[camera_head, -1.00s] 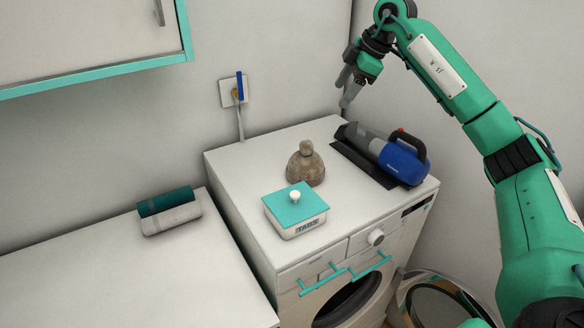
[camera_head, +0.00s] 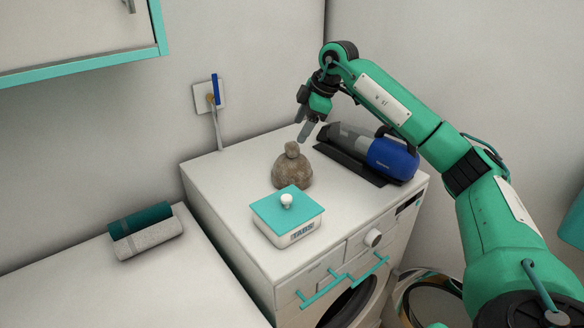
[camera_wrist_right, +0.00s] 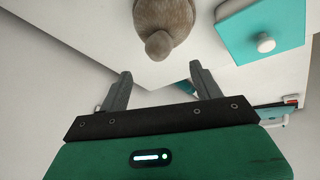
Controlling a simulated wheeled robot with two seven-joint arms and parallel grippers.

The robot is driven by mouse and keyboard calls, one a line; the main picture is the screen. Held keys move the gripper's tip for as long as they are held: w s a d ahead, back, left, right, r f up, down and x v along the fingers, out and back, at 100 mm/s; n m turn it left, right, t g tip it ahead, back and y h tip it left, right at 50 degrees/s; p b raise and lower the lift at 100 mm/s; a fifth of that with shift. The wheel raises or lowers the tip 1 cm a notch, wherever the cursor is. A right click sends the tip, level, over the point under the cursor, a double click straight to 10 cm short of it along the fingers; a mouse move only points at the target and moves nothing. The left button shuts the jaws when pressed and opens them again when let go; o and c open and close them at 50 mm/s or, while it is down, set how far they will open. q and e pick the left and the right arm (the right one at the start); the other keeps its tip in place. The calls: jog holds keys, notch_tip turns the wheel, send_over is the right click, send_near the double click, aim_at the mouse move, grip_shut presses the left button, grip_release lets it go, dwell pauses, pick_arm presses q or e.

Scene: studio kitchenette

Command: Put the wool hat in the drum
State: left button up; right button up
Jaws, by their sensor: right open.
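The wool hat (camera_head: 292,170), brown-grey with a pompom on top, stands upright on the washing machine (camera_head: 215,180). It also shows at the top of the right wrist view (camera_wrist_right: 163,22), pompom toward my fingers. My right gripper (camera_head: 305,132) is above and behind the hat in the head view, apart from it. In the wrist view its two fingers (camera_wrist_right: 160,88) are spread, with nothing between them. The drum (camera_head: 350,305) shows as a dark round opening in the machine's front, partly cut off by the frame's bottom edge. My left gripper is not in view.
A tabs box (camera_head: 288,218) with a teal lid stands just in front of the hat. A blue handheld vacuum (camera_head: 390,158) lies to its right on a dark mat. The round door (camera_head: 425,295) stands open at lower right. Rolled towels (camera_head: 145,232) lie on the left counter.

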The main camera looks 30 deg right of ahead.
aim_at(295, 143)
jog(key=shift+x, duration=1.15)
jog(key=shift+w+a+f+p, duration=0.1)
jog(key=shift+w+f+p, duration=0.05)
jog(key=shift+f+p, duration=0.3)
jog(key=x, duration=0.1)
jog(key=p+x, duration=0.1)
jog(key=x, duration=0.1)
jog(key=shift+d+f+p, duration=0.2)
jog(key=shift+d+p, duration=0.05)
jog(key=shift+p, duration=0.15)
jog(key=shift+w+a+f, duration=0.15)
jog(key=shift+w+f, duration=0.05)
jog(key=shift+f, duration=0.3)
jog(key=c, duration=1.4)
jog(key=shift+c, duration=0.2)
jog(key=shift+r, duration=0.1)
